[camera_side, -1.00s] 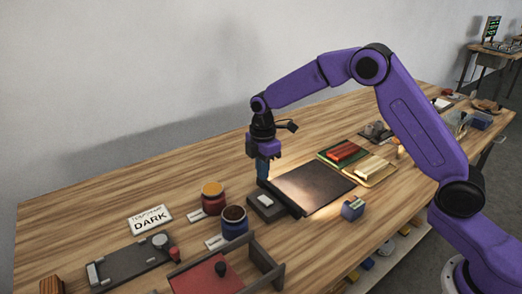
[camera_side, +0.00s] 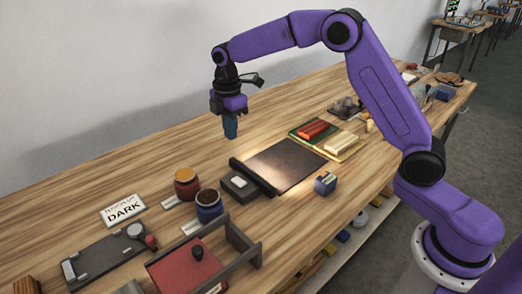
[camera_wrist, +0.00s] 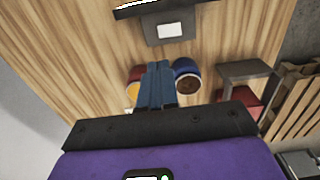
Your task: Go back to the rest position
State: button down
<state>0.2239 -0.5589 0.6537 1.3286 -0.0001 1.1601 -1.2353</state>
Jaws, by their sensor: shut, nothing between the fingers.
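My gripper (camera_side: 230,131) hangs fingers down in the air above the wooden table, up and to the left of the dark mat in the side picture. Its blue fingers are together and empty. In the wrist view the fingers (camera_wrist: 157,67) also show side by side, with nothing between them. A dark box with a white label or button (camera_side: 237,187) stands at the left end of the dark flat mat (camera_side: 284,164), apart from my gripper. The rest position itself is not marked in the views.
A red jar with an orange top (camera_side: 187,190) and a blue jar (camera_side: 208,208) stand at the left. A DARK sign (camera_side: 123,210), a grey plate (camera_side: 95,260) and a red tray (camera_side: 180,272) lie nearby. Red and cream blocks lie on trays beyond the mat. The air around my gripper is clear.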

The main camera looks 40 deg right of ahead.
jog(key=s+a+r+m, duration=0.1)
jog(key=s+a+r, duration=0.2)
jog(key=s, duration=0.7)
jog(key=s+d+f+m, duration=0.15)
jog(key=s+d, duration=0.35)
jog(key=s, duration=1)
jog(key=s+d+m, duration=0.3)
jog(key=s+d, duration=0.2)
jog(key=s, duration=0.9)
jog(key=n+g, duration=0.2)
jog(key=n, duration=0.4)
send_over(240, 183)
jog(key=w, duration=0.2)
notch_tip(240, 183, down, 3)
jog(key=shift+m, duration=0.25)
jog(key=f, duration=0.4)
jog(key=s+f, duration=0.1)
jog(key=f, duration=0.7)
jog(key=shift+s+f, duration=0.25)
